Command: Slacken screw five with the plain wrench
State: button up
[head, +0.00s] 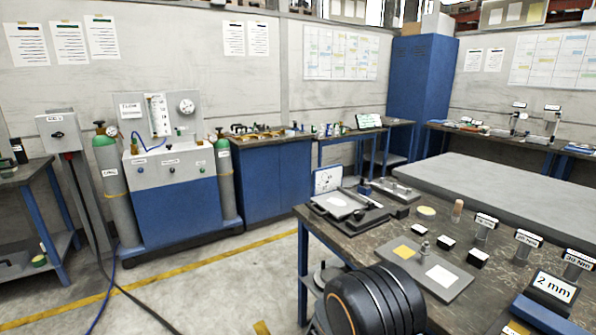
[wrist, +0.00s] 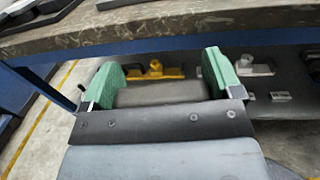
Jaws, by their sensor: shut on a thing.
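In the wrist view my gripper (wrist: 162,78) shows two green finger pads standing wide apart. A broad dark grey thing (wrist: 163,92) fills the space between them, and the gripper is shut on it. I cannot tell from its visible edge whether it is the plain wrench. The gripper is in front of the bench edge, with a lower shelf beyond. In the head view my gripper is out of sight. I cannot make out screw five or a plain wrench in either view.
The workbench (head: 376,237) at right holds a grey plate (head: 455,290), several labelled holders, a "2 mm" sign (head: 553,287) and a flat device (head: 345,206). In the wrist view, a yellow tool (wrist: 158,72) lies on the lower shelf. Open floor (head: 215,295) is at left.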

jog(key=shift+w+a+f, duration=0.1)
jog(key=shift+a+f, duration=0.9)
jog(key=shift+f, duration=0.1)
notch_tip(320, 180, down, 10)
jog(key=b, duration=1.1)
notch_tip(320, 180, up, 28)
jog(key=w+n+t+y+p, duration=0.2)
jog(key=n+t+y+p, duration=0.4)
jog(key=p, duration=1.8)
jog(key=n+y, duration=0.1)
jog(key=y, duration=0.2)
jog(key=shift+d, duration=0.25)
jog(key=shift+f, duration=0.15)
